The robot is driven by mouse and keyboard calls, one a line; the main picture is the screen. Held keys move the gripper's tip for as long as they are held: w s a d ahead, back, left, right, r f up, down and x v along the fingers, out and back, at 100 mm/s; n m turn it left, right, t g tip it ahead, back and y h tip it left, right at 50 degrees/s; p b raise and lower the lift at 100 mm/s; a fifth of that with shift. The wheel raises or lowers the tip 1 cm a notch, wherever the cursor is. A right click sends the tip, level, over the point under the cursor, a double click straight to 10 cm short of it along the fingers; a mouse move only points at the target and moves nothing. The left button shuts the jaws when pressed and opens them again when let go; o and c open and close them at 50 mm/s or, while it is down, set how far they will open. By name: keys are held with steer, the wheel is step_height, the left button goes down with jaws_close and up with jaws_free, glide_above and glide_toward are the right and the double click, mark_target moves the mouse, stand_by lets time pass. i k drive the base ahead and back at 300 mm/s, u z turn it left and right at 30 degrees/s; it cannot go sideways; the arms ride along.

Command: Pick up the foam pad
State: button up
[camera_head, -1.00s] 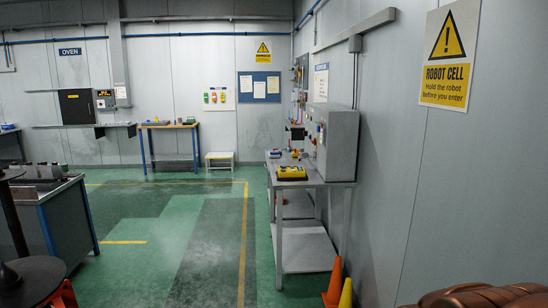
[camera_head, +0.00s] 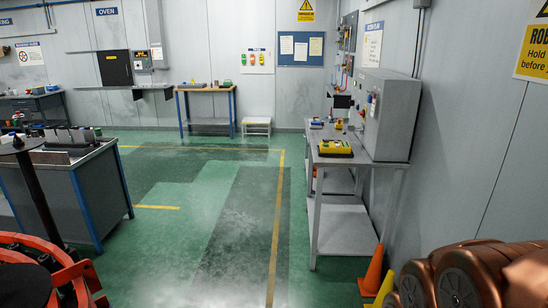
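I cannot pick out a foam pad in this view. My gripper is not in view, so its state is hidden. Small items stand on the blue-legged bench (camera_head: 88,163) at left, and others on the table (camera_head: 204,88) at the back wall, too small to identify. A yellow and black box (camera_head: 335,147) lies on the grey metal bench (camera_head: 360,160) at right; it looks like a control pendant.
Orange cone (camera_head: 373,272) stands by the grey bench's near leg. An orange frame (camera_head: 82,275) and dark post (camera_head: 38,200) are at near left. Copper-coloured rounded shapes (camera_head: 465,280) fill the lower right. Green floor (camera_head: 225,240) between the benches is clear.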

mark_target(314, 124)
steer(key=u, duration=0.25)
steer(key=i, duration=3.55)
steer(key=z, duration=0.2)
steer(key=i, duration=1.4)
steer(key=z, duration=0.1)
